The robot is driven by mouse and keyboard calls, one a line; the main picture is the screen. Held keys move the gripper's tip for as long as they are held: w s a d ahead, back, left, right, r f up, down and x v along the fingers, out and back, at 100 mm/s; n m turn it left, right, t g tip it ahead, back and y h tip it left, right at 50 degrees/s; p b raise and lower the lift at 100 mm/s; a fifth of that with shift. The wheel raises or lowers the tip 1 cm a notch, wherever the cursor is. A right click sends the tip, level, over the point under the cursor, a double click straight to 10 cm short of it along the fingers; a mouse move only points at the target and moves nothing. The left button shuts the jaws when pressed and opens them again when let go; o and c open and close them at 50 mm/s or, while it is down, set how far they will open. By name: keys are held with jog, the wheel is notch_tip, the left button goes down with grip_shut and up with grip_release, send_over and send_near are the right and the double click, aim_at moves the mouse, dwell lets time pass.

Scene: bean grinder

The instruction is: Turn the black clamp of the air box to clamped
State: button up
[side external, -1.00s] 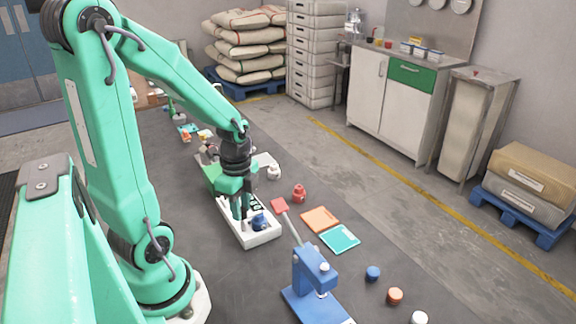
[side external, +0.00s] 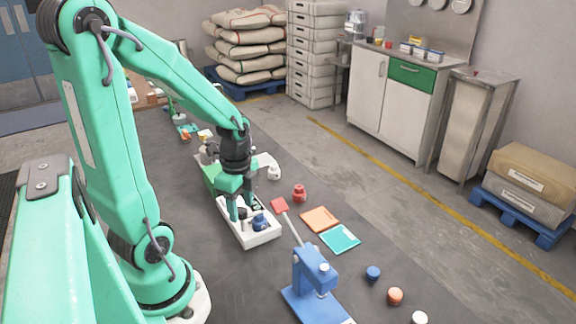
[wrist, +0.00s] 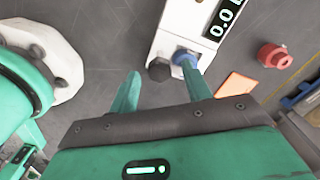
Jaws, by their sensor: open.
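The white air box (side external: 264,238) stands on the dark bench below my gripper. It also shows in the wrist view (wrist: 176,36), with a black display reading 0.0 at its right. The black clamp (wrist: 159,70) is a dark, faceted knob near the box's lower end. A blue knob (wrist: 181,56) sits just right of it, and shows in the side view (side external: 260,222). My gripper (wrist: 159,70) is open and empty, pointing down, one finger to each side of the clamp in the picture. The right finger overlaps the blue knob's edge; I cannot tell whether they touch. In the side view my gripper (side external: 241,212) hides the clamp.
A red knob-like piece (side external: 299,194) stands right of the box. Orange (side external: 320,219) and teal (side external: 339,239) trays lie on the bench. A blue lever press (side external: 316,275) with a red-tipped handle stands at the front. Bare bench lies left of the box.

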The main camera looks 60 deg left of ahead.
aim_at(244, 212)
jog(key=shift+r, duration=3.7)
jog(key=shift+d, duration=0.1)
jog(key=d+r+n+t, duration=0.5)
jog(key=d+r+n, duration=0.3)
jog(key=d+n, duration=0.2)
jog(key=shift+d+n+t, duration=0.3)
jog(key=shift+d+n, duration=0.1)
jog(key=shift+n, duration=0.3)
jog(key=shift+s+r, duration=0.1)
